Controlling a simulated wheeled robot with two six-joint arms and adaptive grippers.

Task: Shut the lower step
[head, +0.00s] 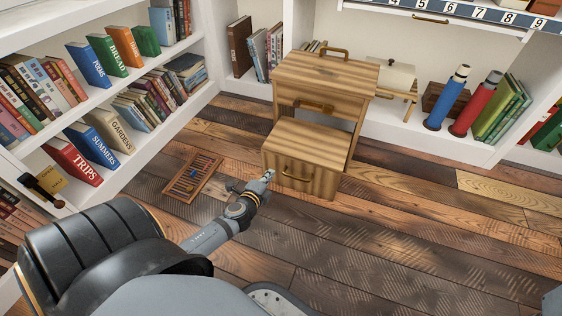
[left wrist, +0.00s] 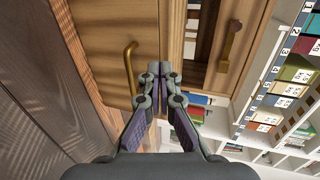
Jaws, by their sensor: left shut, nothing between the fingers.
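The light wooden step unit (head: 325,75) stands on the plank floor. Its lower step (head: 308,140) sticks out in front of the upper part, with a brass handle (head: 297,178) on its front face. My left gripper (head: 268,175) is shut and empty at the left side of that front face. In the left wrist view the shut fingertips (left wrist: 160,72) show against the lower step's front (left wrist: 95,50), close beside its brass handle (left wrist: 129,68). I cannot tell whether they touch. My right gripper is not in view.
A wooden abacus-like frame (head: 192,176) lies on the floor left of the step unit. White bookshelves (head: 100,95) stand at the left. Blue (head: 447,98) and red (head: 475,104) tubes stand on the low shelf at the right. The floor right of the unit is clear.

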